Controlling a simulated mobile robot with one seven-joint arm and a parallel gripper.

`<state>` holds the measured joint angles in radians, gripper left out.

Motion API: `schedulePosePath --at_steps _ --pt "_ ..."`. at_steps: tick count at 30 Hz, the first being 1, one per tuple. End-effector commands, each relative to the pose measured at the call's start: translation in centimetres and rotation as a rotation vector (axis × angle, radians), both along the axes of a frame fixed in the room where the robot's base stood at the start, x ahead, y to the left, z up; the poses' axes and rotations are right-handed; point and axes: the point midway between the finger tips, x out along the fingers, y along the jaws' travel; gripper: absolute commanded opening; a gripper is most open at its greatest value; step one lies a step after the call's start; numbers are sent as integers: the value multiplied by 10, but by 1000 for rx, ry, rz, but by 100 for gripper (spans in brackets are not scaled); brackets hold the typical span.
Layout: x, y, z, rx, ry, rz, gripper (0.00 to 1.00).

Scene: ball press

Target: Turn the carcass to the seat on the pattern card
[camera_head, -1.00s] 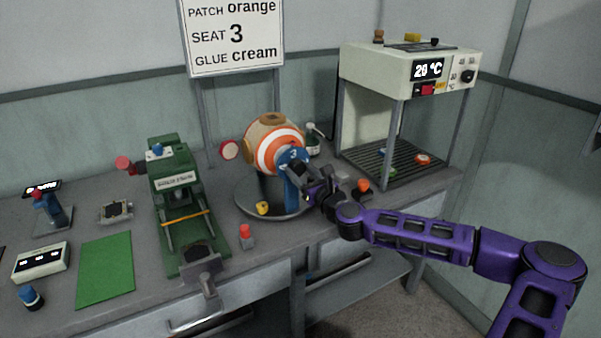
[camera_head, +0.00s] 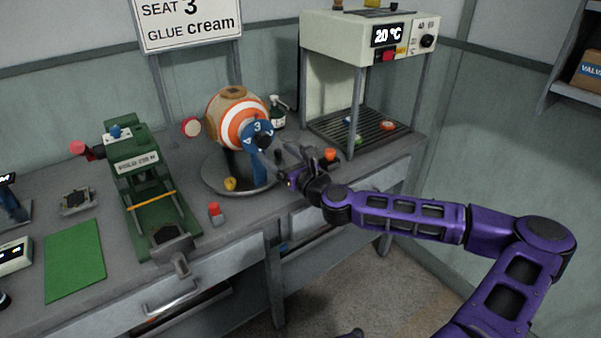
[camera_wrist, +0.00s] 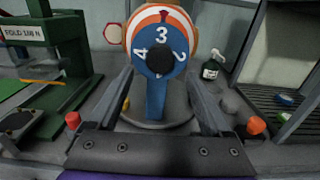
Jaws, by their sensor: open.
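The carcass (camera_head: 226,105), a ball with orange and white rings and tan panels, sits on a blue stand (camera_head: 259,168) over a round grey base (camera_head: 212,182). Its blue numbered dial (camera_head: 256,136) faces me. In the wrist view the dial (camera_wrist: 160,62) shows 3 at the top below a small red mark (camera_wrist: 163,14), with 4 at left and 2 at right around a black hub (camera_wrist: 160,61). The pattern card (camera_head: 188,22) reads seat 3, glue cream; its top is cut off. My gripper (camera_head: 284,160) is open and empty, in front of the dial, apart from it.
A green press (camera_head: 140,170) stands left, with a green mat (camera_head: 75,262) beside it. A red-topped block (camera_head: 215,212) and an orange-topped piece (camera_head: 330,155) stand near the base. A cream heater (camera_head: 345,40) showing 20 °C is at right. A green bottle (camera_head: 278,117) stands behind.

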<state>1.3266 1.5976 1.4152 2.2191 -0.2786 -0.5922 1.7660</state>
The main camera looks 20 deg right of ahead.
Motion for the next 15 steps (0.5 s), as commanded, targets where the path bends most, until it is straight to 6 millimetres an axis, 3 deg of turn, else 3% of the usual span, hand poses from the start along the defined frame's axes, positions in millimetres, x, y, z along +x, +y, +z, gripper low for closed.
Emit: schedulePosePath --at_steps 6,15 --pt "-48 -18 0 1 0 -3 84" --pt "-95 -32 0 0 0 -3 84"
